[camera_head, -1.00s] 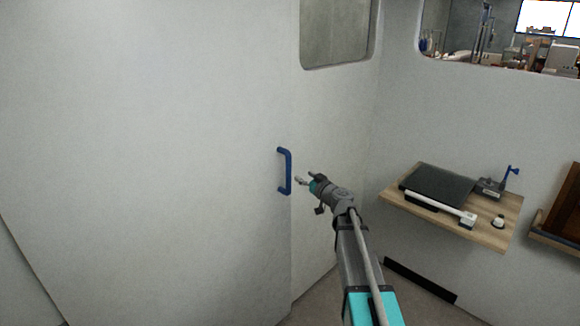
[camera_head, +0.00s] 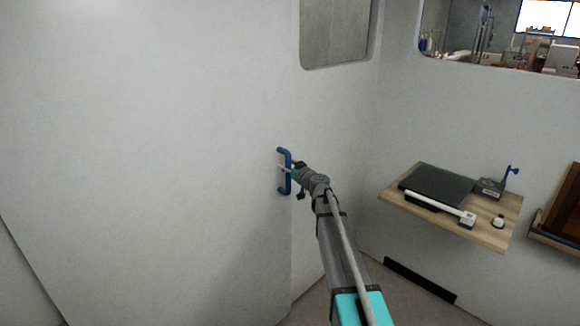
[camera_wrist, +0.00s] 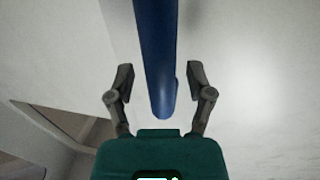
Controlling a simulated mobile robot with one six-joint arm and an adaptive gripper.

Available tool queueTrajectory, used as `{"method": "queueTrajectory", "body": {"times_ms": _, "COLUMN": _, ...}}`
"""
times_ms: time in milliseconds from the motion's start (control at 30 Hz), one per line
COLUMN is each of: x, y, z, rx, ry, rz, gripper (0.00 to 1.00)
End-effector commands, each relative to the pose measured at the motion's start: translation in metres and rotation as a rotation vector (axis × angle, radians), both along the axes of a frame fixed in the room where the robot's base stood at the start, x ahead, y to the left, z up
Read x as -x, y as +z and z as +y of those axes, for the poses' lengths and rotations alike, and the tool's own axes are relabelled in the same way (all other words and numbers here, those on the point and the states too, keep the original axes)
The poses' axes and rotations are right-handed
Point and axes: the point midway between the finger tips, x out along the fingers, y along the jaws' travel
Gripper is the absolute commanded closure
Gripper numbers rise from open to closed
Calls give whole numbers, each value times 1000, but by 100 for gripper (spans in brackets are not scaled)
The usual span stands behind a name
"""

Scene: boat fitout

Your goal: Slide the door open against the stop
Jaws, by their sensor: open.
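The white sliding door (camera_head: 150,150) fills the left of the head view, its right edge running down just past the handle. The blue upright bar handle (camera_head: 288,182) is fixed near that edge. My gripper (camera_head: 285,170) is at the handle, with its fingertips partly hidden by it. In the wrist view the blue handle (camera_wrist: 156,50) passes between the two open fingers of my gripper (camera_wrist: 160,85), one on each side. There is a gap between each finger and the bar. The stop cannot be made out.
A wooden shelf (camera_head: 480,233) on the right wall carries a dark flat device (camera_head: 437,185) with a white bar and a blue-handled clamp (camera_head: 492,187). Window openings (camera_head: 338,35) are above. A black strip (camera_head: 420,280) lies low by the wall.

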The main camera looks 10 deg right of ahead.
Motion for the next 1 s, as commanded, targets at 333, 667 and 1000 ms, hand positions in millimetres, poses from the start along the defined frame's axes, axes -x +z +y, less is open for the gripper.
{"method": "queueTrajectory", "body": {"times_ms": 333, "x": 0, "y": 0, "z": 0, "rx": 0, "ry": 0, "rz": 0, "gripper": 58}}
{"method": "queueTrajectory", "body": {"times_ms": 667, "x": 0, "y": 0, "z": 0, "rx": 0, "ry": 0, "rz": 0, "gripper": 100}}
{"method": "queueTrajectory", "body": {"times_ms": 1000, "x": 0, "y": 0, "z": -6, "rx": 0, "ry": -11, "rz": 0, "gripper": 100}}
